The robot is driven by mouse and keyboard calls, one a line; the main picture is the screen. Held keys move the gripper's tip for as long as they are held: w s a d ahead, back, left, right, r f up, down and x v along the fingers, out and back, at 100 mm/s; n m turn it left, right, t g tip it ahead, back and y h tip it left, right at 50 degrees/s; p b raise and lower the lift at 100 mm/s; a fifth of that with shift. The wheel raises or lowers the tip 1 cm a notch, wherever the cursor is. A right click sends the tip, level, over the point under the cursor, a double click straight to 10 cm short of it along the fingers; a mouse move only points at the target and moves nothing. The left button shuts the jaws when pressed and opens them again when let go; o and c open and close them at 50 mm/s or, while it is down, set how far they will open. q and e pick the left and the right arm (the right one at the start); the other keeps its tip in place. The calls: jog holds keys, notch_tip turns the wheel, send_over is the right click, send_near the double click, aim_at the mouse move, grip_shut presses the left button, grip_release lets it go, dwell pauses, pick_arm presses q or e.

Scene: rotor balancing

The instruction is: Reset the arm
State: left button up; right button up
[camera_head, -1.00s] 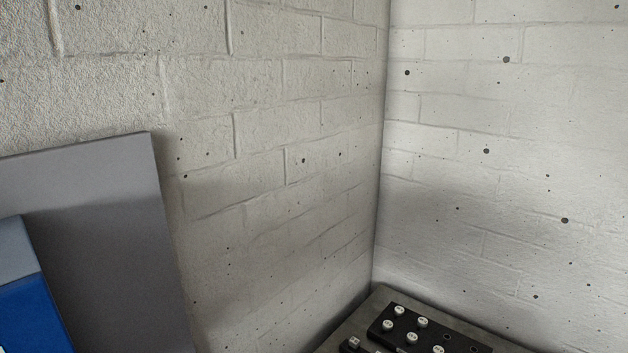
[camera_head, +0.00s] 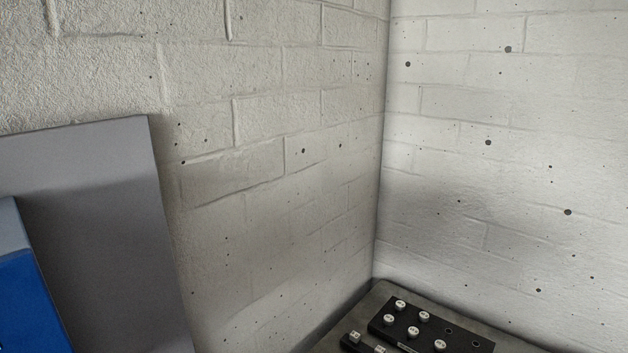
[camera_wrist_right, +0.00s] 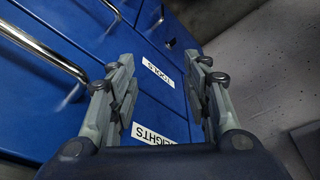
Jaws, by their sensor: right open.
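My right gripper (camera_wrist_right: 165,95) shows in the right wrist view, open, with its two fingers apart and nothing between them. Beyond the fingers is a blue drawer cabinet (camera_wrist_right: 85,75) with metal bar handles and white labels. One label reads "TOOLS" and another, partly hidden by the gripper's base, ends in "EIGHTS". I cannot tell how far the fingers are from the cabinet front. Neither gripper is in the head view.
In the head view a black tray (camera_head: 407,333) with several white round pieces and some empty holes lies on a dark table (camera_head: 375,302) in the corner. A grey panel (camera_head: 95,200) and a blue block (camera_head: 25,300) stand at the left. Speckled block walls (camera_head: 280,130) close the corner.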

jog(key=s+f+g+b, duration=0.15)
jog(key=s+f, duration=0.25)
jog(key=f, duration=0.9)
jog(key=s+f+b, duration=0.3)
jog(key=f, duration=1)
jog(key=s+d+f+b, duration=0.2)
jog(key=s+d+f, duration=0.1)
jog(key=s+f, duration=0.9)
jog(key=shift+s+d+b, duration=0.15)
jog(key=shift+s+b, duration=0.25)
jog(key=shift+s, duration=0.15)
jog(key=shift+f+g, duration=0.1)
jog(key=shift+g, duration=0.15)
